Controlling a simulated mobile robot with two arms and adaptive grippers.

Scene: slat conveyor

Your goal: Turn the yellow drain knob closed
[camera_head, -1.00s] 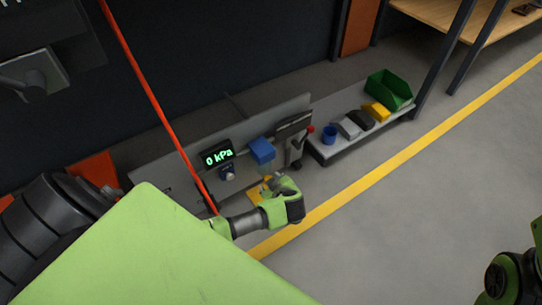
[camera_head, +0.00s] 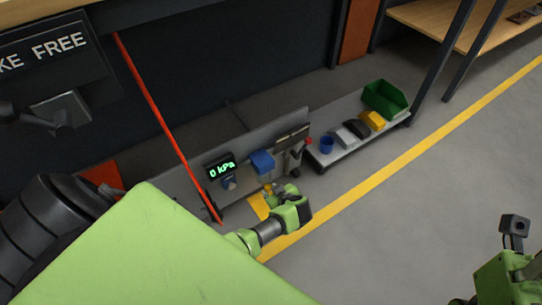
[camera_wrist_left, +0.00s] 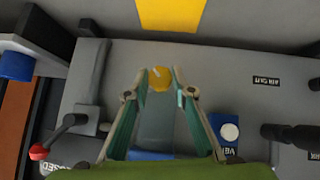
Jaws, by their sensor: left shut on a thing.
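The yellow knob (camera_wrist_left: 160,79) sits on the grey panel in the left wrist view, with a pale mark on its face toward the upper left. My left gripper (camera_wrist_left: 162,74) is shut on it, one fingertip on each side. In the head view, my left gripper (camera_head: 270,189) reaches the front of the low grey panel (camera_head: 180,185), and its fingers and the knob are small and hard to make out. My right arm's green wrist (camera_head: 510,278) is at the lower right edge, and its fingers do not show.
A display (camera_head: 221,170) reads 0 kPa beside a blue box (camera_head: 262,161). A lever with a red ball (camera_wrist_left: 39,152) and a round white button (camera_wrist_left: 230,132) flank the gripper. A low shelf (camera_head: 345,153) holds bins. Grey floor is open to the right.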

